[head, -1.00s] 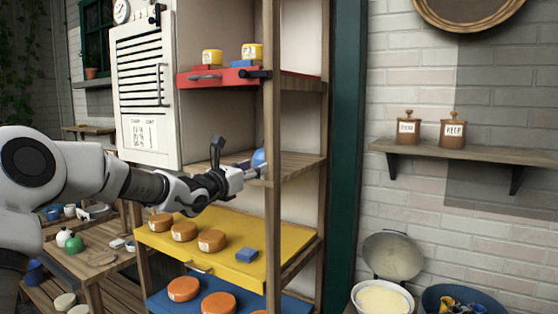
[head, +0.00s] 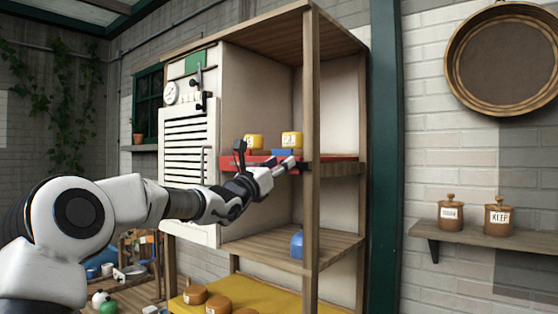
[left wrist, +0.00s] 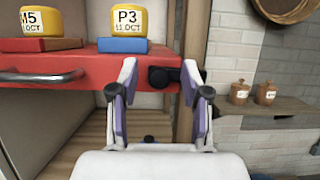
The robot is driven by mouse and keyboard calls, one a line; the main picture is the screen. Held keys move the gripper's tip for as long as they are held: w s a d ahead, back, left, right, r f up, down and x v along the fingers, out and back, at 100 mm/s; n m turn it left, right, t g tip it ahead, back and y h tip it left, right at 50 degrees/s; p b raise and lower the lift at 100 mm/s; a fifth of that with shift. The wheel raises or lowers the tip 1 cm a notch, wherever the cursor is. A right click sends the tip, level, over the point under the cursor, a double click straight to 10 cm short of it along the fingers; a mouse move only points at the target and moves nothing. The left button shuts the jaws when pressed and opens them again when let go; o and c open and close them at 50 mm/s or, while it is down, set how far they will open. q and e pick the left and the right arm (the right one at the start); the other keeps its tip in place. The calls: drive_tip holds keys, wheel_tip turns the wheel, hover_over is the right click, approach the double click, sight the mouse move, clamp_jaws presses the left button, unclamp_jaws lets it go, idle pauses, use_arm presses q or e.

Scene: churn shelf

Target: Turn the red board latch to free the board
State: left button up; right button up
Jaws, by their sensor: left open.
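The red board (head: 228,162) lies on the upper shelf, and its front face with a metal handle shows in the left wrist view (left wrist: 60,95). The black latch (left wrist: 164,77) sits at the board's right end, beside the wooden post. My left gripper (head: 291,163) reaches up to this end of the board in the head view. In the left wrist view my left gripper (left wrist: 160,70) is open, one finger on each side of the latch, with nothing gripped. Contact with the latch cannot be told. In the head view the gripper and post partly hide this end.
Yellow labelled pieces (left wrist: 127,20) stand on blue and red blocks on the board. A blue object (head: 297,243) sits on the shelf below, with a yellow board (head: 270,297) under that. The wooden post (head: 312,215) is close on the right. A wall shelf (head: 470,234) holds two brown jars.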

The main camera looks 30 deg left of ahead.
use_arm(q)
drive_tip(key=shift+w+f, duration=0.3)
drive_tip(key=shift+w, duration=0.1)
clamp_jaws()
